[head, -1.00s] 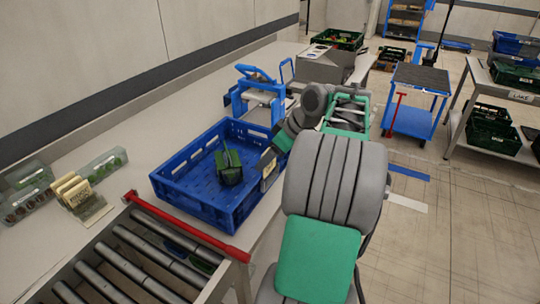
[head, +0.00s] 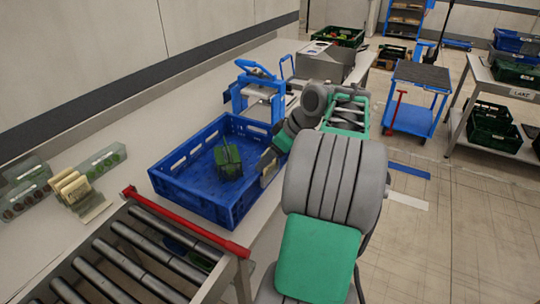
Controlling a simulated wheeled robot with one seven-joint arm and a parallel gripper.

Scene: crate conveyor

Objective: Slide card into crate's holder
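The blue crate (head: 180,188) stands on the bench just behind the red bar, with a dark green item (head: 228,160) inside it. My gripper (head: 266,163) is at the outer face of the crate's right-hand wall, pointing down. A small pale card (head: 268,173) shows at its tip, close against that wall. The card holder cannot be made out, so I cannot tell whether the card is in it. My arm hides part of the gripper, and the fingers are too small and dark to show whether they are shut on the card.
A roller conveyor (head: 125,262) with a red bar (head: 185,224) lies in front of the crate. A stack of pale cards (head: 72,188) and clear boxes (head: 103,161) stand at left. A blue-framed device (head: 255,92) is behind the crate.

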